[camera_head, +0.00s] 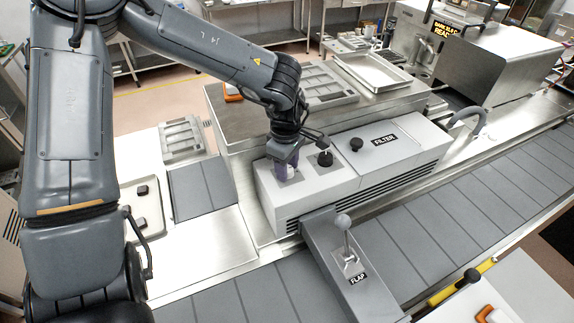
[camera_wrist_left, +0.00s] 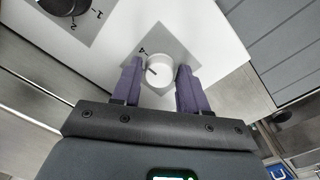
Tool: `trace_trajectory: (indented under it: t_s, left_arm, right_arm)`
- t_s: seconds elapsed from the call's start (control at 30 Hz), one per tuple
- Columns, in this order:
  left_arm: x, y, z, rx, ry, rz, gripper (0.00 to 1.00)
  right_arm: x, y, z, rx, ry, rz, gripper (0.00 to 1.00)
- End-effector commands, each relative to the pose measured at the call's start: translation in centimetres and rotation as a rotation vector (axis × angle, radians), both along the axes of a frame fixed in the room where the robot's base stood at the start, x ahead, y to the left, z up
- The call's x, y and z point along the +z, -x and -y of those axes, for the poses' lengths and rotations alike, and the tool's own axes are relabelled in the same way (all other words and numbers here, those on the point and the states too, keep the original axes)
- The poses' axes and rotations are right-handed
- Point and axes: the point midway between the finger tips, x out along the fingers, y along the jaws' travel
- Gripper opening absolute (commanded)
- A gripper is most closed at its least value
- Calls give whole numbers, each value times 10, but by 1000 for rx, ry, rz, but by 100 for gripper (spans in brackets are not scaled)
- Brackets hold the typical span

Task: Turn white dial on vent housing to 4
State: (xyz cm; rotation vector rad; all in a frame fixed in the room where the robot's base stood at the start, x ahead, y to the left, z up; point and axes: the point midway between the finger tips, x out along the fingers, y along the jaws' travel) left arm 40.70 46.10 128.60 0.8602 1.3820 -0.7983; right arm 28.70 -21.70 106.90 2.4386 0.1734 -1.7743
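The white dial (camera_wrist_left: 159,71) sits on a grey square plate on the white top of the vent housing (camera_wrist_left: 215,35). A dark pointer line shows on the dial's left part, and a "4" is printed on the plate at its upper left. My left gripper (camera_wrist_left: 158,75) is open, with one purple finger on each side of the dial and a gap visible at least on the right. In the head view my left gripper (camera_head: 287,168) points down at the left end of the vent housing (camera_head: 320,190) and mostly hides the white dial. My right gripper is not in view.
A black dial (camera_head: 325,159) with "1" and "2" marks stands beside the white one. A black knob (camera_head: 356,144) by the FILTER label is farther right. Trays lie behind.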

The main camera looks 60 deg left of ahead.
Motion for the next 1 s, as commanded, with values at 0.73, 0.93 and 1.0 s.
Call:
trace_trajectory:
  t_s: [0.73,0.93,1.0]
  left_arm:
    - [38,1,0,2,-2,4,61]
    - [72,2,1,2,-3,3,61]
    - [83,3,1,3,-3,3,61]
  right_arm:
    - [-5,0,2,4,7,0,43]
    - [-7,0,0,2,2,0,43]
    - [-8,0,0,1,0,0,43]
